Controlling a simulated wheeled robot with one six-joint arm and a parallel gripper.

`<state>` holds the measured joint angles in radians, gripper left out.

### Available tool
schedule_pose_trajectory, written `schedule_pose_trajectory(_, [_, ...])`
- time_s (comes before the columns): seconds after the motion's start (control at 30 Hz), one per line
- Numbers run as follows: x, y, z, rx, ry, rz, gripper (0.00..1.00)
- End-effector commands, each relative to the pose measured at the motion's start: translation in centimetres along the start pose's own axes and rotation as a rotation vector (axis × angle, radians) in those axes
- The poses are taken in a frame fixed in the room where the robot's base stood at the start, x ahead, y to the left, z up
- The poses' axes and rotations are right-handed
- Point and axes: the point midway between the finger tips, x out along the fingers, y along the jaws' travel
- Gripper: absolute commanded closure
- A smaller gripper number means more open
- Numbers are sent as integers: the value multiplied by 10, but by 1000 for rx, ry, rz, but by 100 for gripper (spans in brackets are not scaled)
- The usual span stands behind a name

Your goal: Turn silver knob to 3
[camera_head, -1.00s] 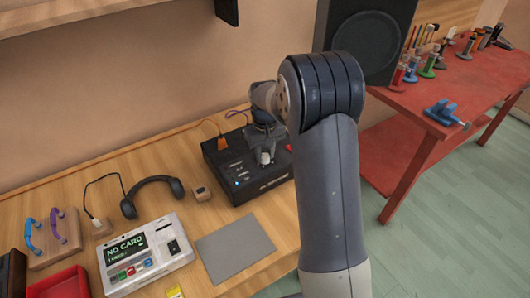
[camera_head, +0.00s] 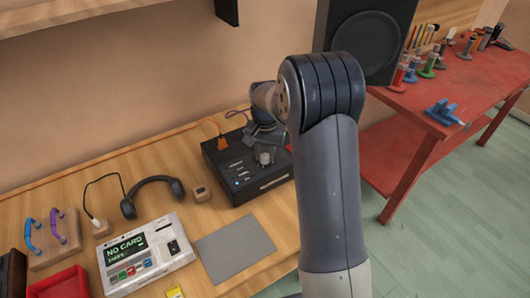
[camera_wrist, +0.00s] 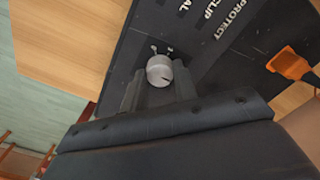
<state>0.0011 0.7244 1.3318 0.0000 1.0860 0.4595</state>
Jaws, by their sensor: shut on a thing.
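The silver knob (camera_wrist: 160,70) stands on the top of a black box (camera_wrist: 135,45). In the wrist view a dark mark shows on the lower right of its face. My gripper (camera_wrist: 158,82) is shut on the knob, with a finger on either side of it. In the head view the knob (camera_head: 265,158) shows as a small pale cylinder just below my gripper (camera_head: 264,150), near the right part of the black box (camera_head: 222,170). Small white marks lie beside the knob, but the figures are too small to read.
An orange plug (camera_wrist: 288,65) sits at the box's edge. On the wooden bench (camera_head: 190,160) are headphones (camera_head: 150,185), a grey mat (camera_head: 235,248) and a card reader (camera_head: 148,255) showing "NO CARD". A speaker (camera_head: 360,40) stands behind my arm. A red table (camera_head: 450,90) stands at right.

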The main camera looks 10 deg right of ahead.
Motion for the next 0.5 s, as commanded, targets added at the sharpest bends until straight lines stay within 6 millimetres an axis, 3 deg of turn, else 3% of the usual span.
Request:
schedule_pose_trajectory(0.47, [-1,0,-1,11,4,-2,95])
schedule_pose_trajectory(0.5, [-1,0,-1,11,4,-2,69])
